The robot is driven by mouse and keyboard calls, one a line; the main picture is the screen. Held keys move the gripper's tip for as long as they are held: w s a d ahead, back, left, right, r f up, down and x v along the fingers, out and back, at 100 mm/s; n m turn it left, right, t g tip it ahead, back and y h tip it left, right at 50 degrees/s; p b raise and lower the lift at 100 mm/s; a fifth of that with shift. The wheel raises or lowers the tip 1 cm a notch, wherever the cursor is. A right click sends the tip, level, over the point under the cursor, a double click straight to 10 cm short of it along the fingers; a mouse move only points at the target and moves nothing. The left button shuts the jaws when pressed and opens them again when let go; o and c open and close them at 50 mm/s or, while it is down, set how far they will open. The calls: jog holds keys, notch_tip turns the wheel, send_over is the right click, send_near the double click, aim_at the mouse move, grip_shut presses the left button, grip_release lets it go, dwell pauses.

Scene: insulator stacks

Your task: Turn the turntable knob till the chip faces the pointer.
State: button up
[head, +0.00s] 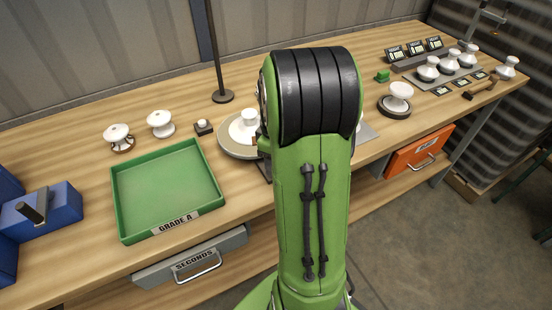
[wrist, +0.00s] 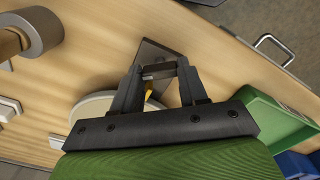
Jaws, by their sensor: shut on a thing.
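The turntable (head: 236,151) is a round grey-beige disc, partly hidden behind my arm in the head view. A white insulator (head: 249,118) stands on it. Part of the disc (wrist: 88,108) also shows in the wrist view. My gripper (wrist: 159,72) is shut on the dark knob (wrist: 157,70), over a dark plate (wrist: 150,52) beside the disc. My gripper is hidden behind my arm in the head view. A small yellow piece (wrist: 148,94) shows between the fingers; I cannot tell if it is the pointer. I cannot make out the chip on the insulator.
A green GRADE A tray (head: 121,204) lies to the left, with two white insulators (head: 118,136) (head: 160,122) behind it. A small button box (head: 203,128) and a dark post (head: 216,60) stand near the turntable. Another insulator (head: 397,97) stands to the right.

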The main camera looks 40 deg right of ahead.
jog(key=shift+n, duration=0.4)
jog(key=o, duration=1.1)
jog(key=shift+c, duration=0.2)
notch_tip(320, 180, up, 16)
jog(key=p, duration=0.4)
jog(key=shift+p, duration=0.4)
jog(key=shift+f, duration=0.1)
